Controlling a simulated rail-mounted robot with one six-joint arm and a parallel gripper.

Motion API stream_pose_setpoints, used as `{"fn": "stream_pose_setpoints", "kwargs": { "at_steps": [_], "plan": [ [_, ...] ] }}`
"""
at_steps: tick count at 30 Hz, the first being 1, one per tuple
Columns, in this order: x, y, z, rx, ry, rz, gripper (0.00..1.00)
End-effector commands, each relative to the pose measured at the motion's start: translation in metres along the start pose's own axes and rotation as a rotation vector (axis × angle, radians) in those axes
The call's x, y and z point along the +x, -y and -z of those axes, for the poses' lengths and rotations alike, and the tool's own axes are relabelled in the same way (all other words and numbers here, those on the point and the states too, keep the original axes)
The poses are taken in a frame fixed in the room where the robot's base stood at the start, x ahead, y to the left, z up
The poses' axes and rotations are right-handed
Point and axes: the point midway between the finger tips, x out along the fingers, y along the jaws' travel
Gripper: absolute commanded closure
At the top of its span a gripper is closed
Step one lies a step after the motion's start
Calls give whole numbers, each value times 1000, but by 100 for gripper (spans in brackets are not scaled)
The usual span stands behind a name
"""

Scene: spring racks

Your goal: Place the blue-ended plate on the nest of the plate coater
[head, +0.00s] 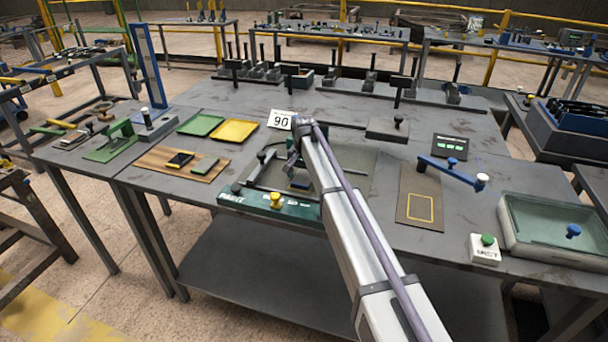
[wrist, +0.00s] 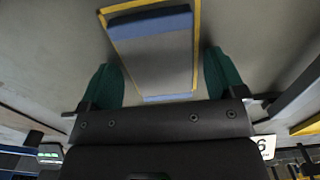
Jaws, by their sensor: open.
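In the wrist view, a flat grey plate with blue ends (wrist: 152,65) lies inside a yellow outline (wrist: 197,45) on a grey surface. The near blue end is partly covered by my gripper's body. My gripper (wrist: 158,62) is open, with one green finger on each side of the plate and visible gaps between. In the head view, my gripper (head: 294,166) is over the green-fronted station (head: 240,199), which looks like the plate coater. A small blue patch (head: 300,184) shows beneath it, probably the plate's end. My arm hides much of the station's right side.
A yellow knob (head: 275,200) stands on the station's front. A brown mat with a yellow outline (head: 408,209) lies to the right, near a blue lever (head: 450,173). Green (head: 201,124) and yellow (head: 235,131) trays lie behind left. A number sign (head: 281,119) stands behind my gripper.

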Motion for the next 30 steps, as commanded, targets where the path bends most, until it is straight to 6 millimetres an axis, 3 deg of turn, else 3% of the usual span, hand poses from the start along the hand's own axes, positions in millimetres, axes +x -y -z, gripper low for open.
{"fn": "stream_pose_setpoints", "kwargs": {
  "at_steps": [5, 15, 18, 28, 30],
  "plan": [
    [-17, 0, 0, 0, 0, 0, 11],
    [-103, 0, 0, 0, 0, 0, 11],
    [-120, 0, 0, 0, 0, 0, 11],
    [-123, 0, 0, 0, 0, 0, 11],
    [-123, -11, -8, -4, 0, 0, 11]
  ]
}}
